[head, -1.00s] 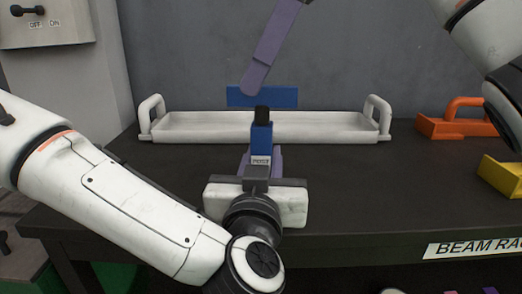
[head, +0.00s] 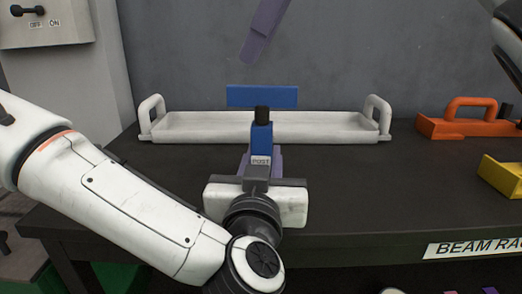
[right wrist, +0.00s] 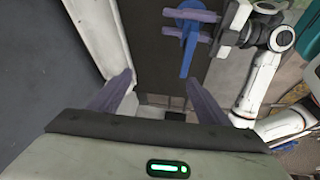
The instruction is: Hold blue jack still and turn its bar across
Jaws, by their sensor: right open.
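My right gripper (right wrist: 157,88) is open and empty. In the head view only a purple finger shows, above the bar and apart from it.
A white tray (head: 195,134) with end handles lies behind the jack. An orange handled piece (head: 455,128) and a yellow block (head: 502,178) sit at the right. A grey switch box (head: 45,22) is at the upper left. The table between jack and orange piece is clear.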

